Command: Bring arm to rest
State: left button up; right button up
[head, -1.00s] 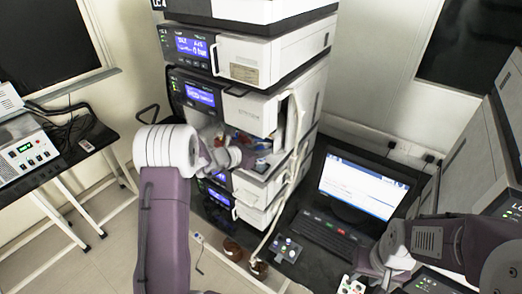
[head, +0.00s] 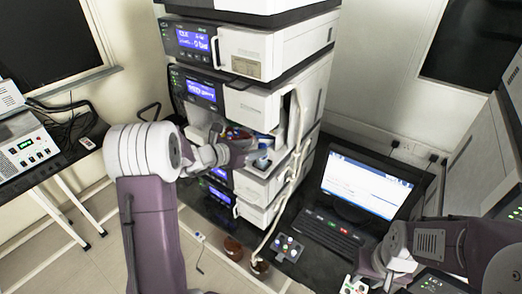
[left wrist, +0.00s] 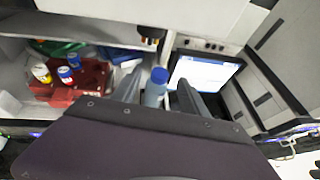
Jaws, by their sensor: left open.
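My left arm comes in from the left, and its gripper (head: 242,156) is at the open middle bay of the instrument stack (head: 255,110). In the left wrist view its two fingers (left wrist: 158,84) stand apart. A blue-capped vial (left wrist: 156,88) shows in the gap between them; I cannot tell whether either finger touches it. My right arm reaches in from the lower right, with its gripper (head: 368,272) low beside the laptop. Its fingertips are too unclear to read.
In the bay, several capped vials (left wrist: 66,73) stand in a red rack (left wrist: 92,82). A laptop (head: 365,190) and a small rack of coloured vials (head: 287,247) are on the dark bench right of the stack. A side table (head: 60,160) with a device stands left.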

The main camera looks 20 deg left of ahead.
pick_arm(q)
jog(key=v, duration=0.4)
jog(key=shift+b, duration=0.35)
jog(key=shift+d, duration=0.1)
